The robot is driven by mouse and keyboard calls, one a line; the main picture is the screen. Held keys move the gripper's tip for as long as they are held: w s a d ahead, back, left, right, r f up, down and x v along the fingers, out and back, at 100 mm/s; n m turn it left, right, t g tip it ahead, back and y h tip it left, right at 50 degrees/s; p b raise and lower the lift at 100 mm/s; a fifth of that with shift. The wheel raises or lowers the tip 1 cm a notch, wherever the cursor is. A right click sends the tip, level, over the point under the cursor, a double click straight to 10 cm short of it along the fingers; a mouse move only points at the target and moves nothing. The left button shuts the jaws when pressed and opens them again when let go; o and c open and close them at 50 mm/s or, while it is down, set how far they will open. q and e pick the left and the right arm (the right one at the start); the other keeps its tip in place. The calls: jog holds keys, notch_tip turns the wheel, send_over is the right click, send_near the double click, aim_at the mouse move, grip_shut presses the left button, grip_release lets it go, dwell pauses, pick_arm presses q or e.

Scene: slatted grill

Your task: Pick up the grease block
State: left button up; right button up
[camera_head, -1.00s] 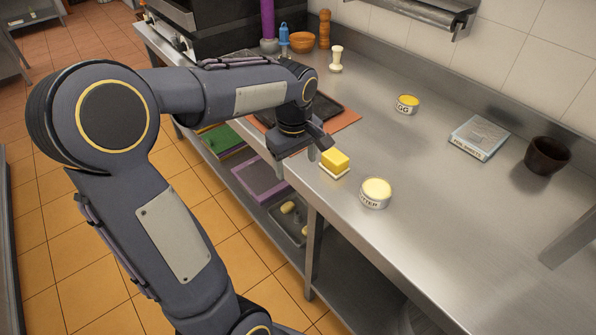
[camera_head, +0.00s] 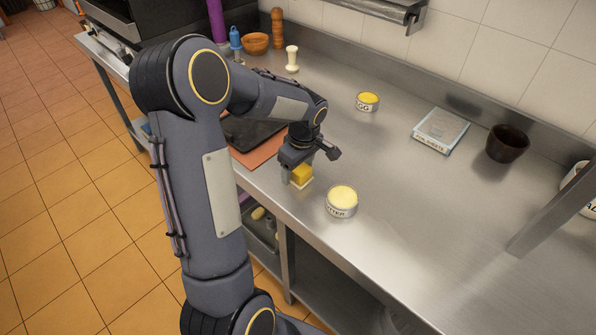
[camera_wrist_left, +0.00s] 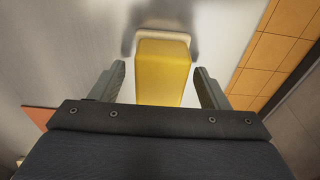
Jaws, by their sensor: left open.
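The grease block is a yellow block (camera_head: 302,173) on a small white base, on the steel counter (camera_head: 400,215) near its front edge. My left gripper (camera_head: 300,176) is right over it, pointing down, and partly hides it. In the left wrist view the yellow block (camera_wrist_left: 163,68) lies between the two spread fingers of my left gripper (camera_wrist_left: 160,88), with a gap on each side. The fingers are open and do not touch it. My right gripper is not in view.
A tin marked like butter (camera_head: 341,201) stands just right of the block. A dark tray (camera_head: 250,132) on an orange board lies to the left. The middle counter is clear.

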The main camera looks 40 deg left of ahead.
pick_arm(q)
jog(key=c, duration=1.1)
jog(key=shift+r, duration=0.1)
jog(key=shift+r, duration=0.55)
jog(key=shift+s+r, duration=0.2)
jog(key=shift+r, duration=1.05)
jog(key=s+r+b, duration=0.1)
jog(key=s+r, duration=0.2)
jog(key=s, duration=0.1)
jog(key=s+r+b, duration=0.1)
jog(key=s+r, duration=0.2)
jog(key=s, duration=0.2)
jog(key=s+r, duration=0.3)
jog(key=s, duration=0.1)
jog(key=shift+s+d+r+b, duration=0.15)
jog(key=shift+s+d+b, duration=0.1)
jog(key=shift+s+b, duration=0.15)
jog(key=shift+w, duration=0.1)
